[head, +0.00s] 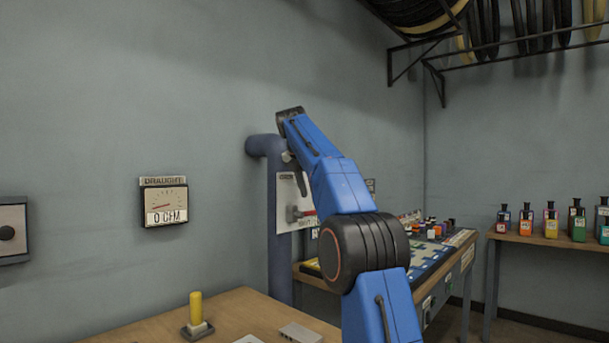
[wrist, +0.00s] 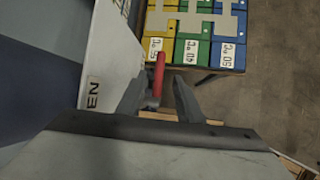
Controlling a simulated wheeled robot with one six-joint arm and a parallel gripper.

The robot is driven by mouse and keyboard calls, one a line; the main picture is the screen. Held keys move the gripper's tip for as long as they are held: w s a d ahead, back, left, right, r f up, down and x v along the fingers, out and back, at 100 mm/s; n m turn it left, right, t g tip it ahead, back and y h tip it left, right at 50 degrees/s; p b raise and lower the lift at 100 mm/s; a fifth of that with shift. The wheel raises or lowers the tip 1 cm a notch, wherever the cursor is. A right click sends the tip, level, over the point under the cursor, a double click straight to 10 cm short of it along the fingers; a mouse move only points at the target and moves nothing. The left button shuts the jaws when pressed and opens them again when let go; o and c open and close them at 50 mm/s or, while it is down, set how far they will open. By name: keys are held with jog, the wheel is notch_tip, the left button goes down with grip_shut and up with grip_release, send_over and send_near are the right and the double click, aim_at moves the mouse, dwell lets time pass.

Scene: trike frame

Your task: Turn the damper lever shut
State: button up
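The damper lever has a red handle (wrist: 157,74), seen in the wrist view between the fingers of my gripper (wrist: 160,88). The fingers look apart, the left one close beside the handle and the right one clear of it. Whether the left finger touches it I cannot tell. The lever stands at a white plate (wrist: 108,55) with the letters "EN" showing. In the head view the plate (head: 287,190) is on a blue-grey pipe (head: 280,255), and a bit of red (head: 308,213) shows beside my blue arm. My arm hides part of the plate there.
A draught gauge (head: 163,202) on the wall reads 0 CFM. A bench with coloured panels (head: 440,262) stands just beyond the plate. A wooden table (head: 245,310) with a yellow-handled thing (head: 196,312) is in front. Bottles stand on a shelf (head: 560,241) at right.

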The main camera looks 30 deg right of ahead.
jog(key=v, duration=0.7)
jog(key=shift+r, duration=0.25)
jog(key=shift+s+a, duration=0.1)
